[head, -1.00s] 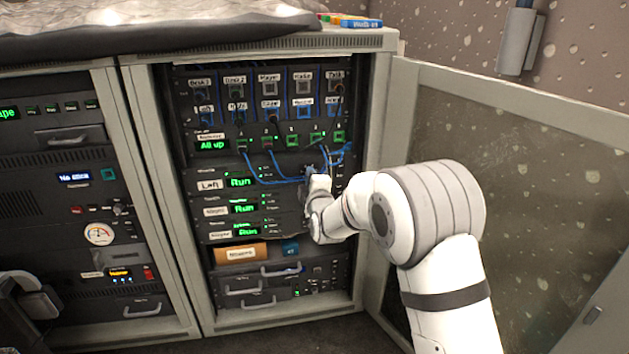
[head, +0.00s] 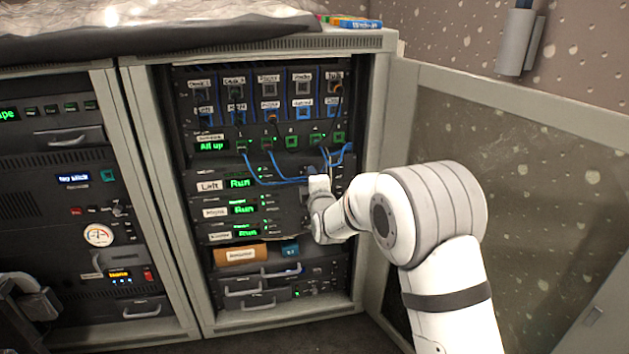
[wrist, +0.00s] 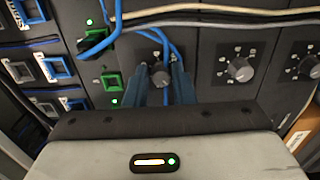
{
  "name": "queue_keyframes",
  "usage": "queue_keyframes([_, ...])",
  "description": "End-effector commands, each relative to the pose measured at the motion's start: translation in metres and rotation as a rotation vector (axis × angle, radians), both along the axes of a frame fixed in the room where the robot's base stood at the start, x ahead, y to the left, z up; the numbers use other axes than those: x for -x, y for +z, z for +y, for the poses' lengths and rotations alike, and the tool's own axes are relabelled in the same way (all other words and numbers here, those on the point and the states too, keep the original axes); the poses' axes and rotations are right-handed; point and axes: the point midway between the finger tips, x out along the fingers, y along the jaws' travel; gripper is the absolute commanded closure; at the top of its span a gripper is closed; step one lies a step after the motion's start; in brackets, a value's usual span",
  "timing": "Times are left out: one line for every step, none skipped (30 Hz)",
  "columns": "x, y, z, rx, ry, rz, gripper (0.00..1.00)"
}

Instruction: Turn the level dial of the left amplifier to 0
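In the head view my gripper (head: 316,178) hides the dial.
Two similar dials, the middle (wrist: 241,70) and the far right one (wrist: 309,66), sit beside it in the wrist view. Blue patch cables (head: 265,180) hang close to my gripper. The open cabinet door (head: 520,180) stands right of my arm.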

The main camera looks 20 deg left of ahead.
Motion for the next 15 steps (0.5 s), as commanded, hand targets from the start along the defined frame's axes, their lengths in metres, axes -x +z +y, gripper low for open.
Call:
queue_keyframes([0.0003,0.0000,0.0003,0.000,0.001,0.000,0.73])
queue_keyframes([0.0006,-0.0001,0.0007,0.001,0.002,0.000,0.71])
queue_keyframes([0.0009,-0.0003,0.0012,0.001,0.003,0.000,0.67])
queue_keyframes([0.0013,-0.0004,0.0016,0.001,0.004,0.000,0.65])
queue_keyframes([0.0014,-0.0005,0.0018,0.001,0.004,0.000,0.62])
queue_keyframes([0.0017,-0.0007,0.0021,0.002,0.005,0.001,0.59])
queue_keyframes([0.0019,-0.0008,0.0024,0.003,0.006,0.001,0.59])
queue_keyframes([0.0021,-0.0009,0.0026,0.003,0.006,0.001,0.59])
queue_keyframes([0.0023,-0.0010,0.0028,0.003,0.006,0.001,0.59])
queue_keyframes([0.0025,-0.0011,0.0029,0.003,0.007,0.001,0.59])
queue_keyframes([0.0026,-0.0012,0.0031,0.003,0.007,0.001,0.59])
queue_keyframes([0.0028,-0.0012,0.0032,0.003,0.008,0.002,0.59])
queue_keyframes([0.0031,-0.0011,0.0031,0.003,0.008,0.002,0.59])
queue_keyframes([0.0041,-0.0009,0.0027,0.003,0.008,0.002,0.59])
queue_keyframes([0.0059,-0.0006,0.0016,0.004,0.008,0.002,0.59])
